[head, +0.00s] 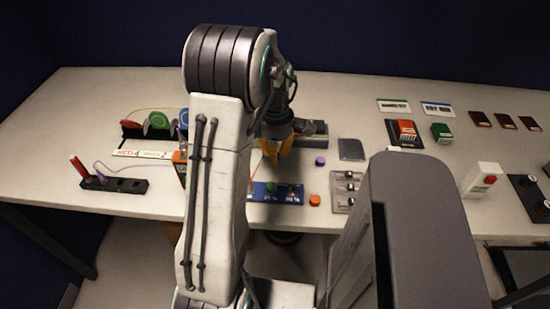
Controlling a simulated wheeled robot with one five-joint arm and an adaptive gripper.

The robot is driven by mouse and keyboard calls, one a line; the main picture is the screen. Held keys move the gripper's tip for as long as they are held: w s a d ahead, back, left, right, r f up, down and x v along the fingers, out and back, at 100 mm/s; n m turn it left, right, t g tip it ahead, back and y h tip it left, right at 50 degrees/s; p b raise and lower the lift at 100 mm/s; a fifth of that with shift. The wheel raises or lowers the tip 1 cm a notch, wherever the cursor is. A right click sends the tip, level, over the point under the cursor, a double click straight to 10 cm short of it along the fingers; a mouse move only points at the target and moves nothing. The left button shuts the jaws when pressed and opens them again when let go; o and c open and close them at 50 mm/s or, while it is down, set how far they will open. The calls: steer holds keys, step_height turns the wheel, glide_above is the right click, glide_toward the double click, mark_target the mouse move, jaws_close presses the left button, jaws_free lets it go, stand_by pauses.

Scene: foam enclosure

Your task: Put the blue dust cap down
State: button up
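My gripper (277,152) has orange fingers and hangs over the middle of the table, partly hidden behind my own arm. Whether its fingers are open or shut, and whether they hold anything, cannot be made out. A small purple cap (320,161) sits on the table just right of the gripper, apart from it. I cannot tell whether this is the blue dust cap; no other clearly blue cap shows. An orange cap (314,200) lies nearer the front edge.
A dark rack (132,133) with round discs and a black holder (128,186) stand at left. A grey block (351,149) and a switch plate (346,190) lie right of the gripper. Red and green boxes (441,132) stand farther right. Bare table shows between these items.

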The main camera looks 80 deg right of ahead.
steer(key=shift+f, duration=0.95)
steer(key=shift+f, duration=0.2)
steer(key=o, duration=0.7)
steer(key=shift+r, duration=0.1)
steer(key=shift+c, duration=0.2)
steer(key=shift+r, duration=0.1)
step_height(320, 180, up, 12)
steer(key=p, duration=0.1)
